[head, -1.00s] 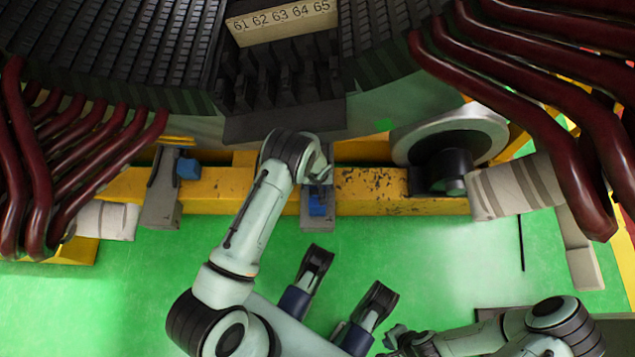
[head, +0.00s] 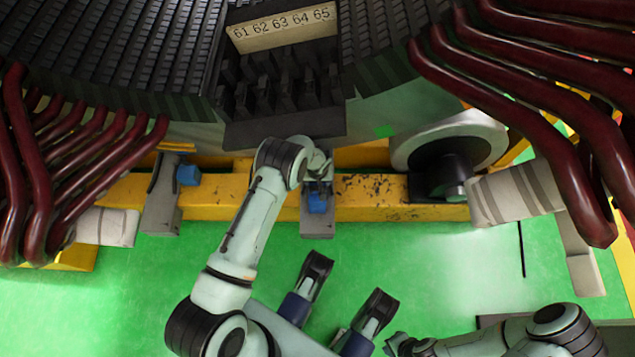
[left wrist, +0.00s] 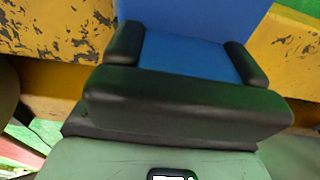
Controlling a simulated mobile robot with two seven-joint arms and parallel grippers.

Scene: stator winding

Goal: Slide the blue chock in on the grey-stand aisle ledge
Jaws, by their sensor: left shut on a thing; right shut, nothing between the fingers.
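My left arm reaches up the middle of the head view, and its gripper (head: 318,180) is over a grey stand (head: 318,228) on the yellow beam. A blue chock (head: 317,203) shows on that stand, just below the gripper. In the left wrist view the dark fingers (left wrist: 187,60) are shut on the blue chock (left wrist: 190,52), which extends past them toward the top. Its far end is cut off, so its seating cannot be told. A second grey stand (head: 162,205) at left has its own blue block (head: 188,174). My right gripper (head: 393,343) is shut and empty at lower right.
The yellow beam (head: 375,200) runs behind the stands. The dark stator with a plate numbered 61 to 65 (head: 283,27) is above. Dark red bent pipes (head: 520,95) hang at both sides, with a black roller (head: 440,172) at right. The green floor (head: 430,265) is open.

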